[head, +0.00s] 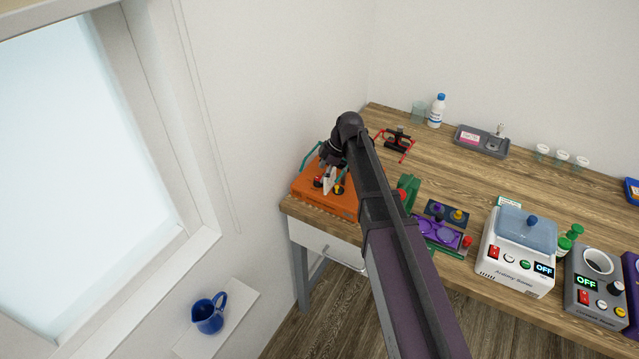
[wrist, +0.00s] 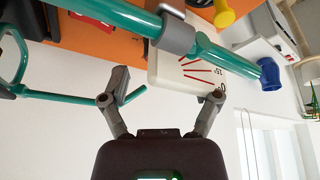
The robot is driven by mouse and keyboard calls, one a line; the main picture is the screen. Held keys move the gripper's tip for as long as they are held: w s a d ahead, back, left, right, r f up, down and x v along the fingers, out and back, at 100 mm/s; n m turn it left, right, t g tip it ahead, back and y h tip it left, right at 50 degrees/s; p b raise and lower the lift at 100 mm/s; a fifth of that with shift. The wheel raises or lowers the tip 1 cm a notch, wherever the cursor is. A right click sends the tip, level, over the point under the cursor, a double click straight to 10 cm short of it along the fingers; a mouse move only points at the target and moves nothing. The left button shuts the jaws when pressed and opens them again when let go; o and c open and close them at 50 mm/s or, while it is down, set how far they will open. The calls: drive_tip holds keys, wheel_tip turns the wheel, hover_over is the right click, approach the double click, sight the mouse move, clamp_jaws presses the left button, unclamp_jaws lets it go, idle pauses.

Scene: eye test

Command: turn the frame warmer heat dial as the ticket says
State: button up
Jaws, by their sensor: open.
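An orange box (head: 325,202) with small knobs on top sits at the table's left end; it seems to be the frame warmer. My gripper (wrist: 168,84) is open and empty, and in the head view it hangs over this box. In the wrist view a white plate (wrist: 180,75) with red fanned lines and small numbers lies beyond the fingers, partly hidden by a teal bar (wrist: 128,18). A yellow knob (wrist: 225,14) shows above it. Which part is the heat dial, and its setting, I cannot tell. I cannot make out the ticket for certain.
Teal spectacle-like parts (wrist: 12,55) lie close to the left finger. A red frame on a black stand (head: 397,140) is right of the arm. A white device (head: 515,255) and a grey one (head: 590,290), both showing OFF, stand right. A blue jug (head: 208,314) stands on a shelf.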

sight(319, 179)
drive_tip(key=shift+b+x, duration=1.05)
drive_tip(key=shift+x, duration=0.4)
clamp_jaws()
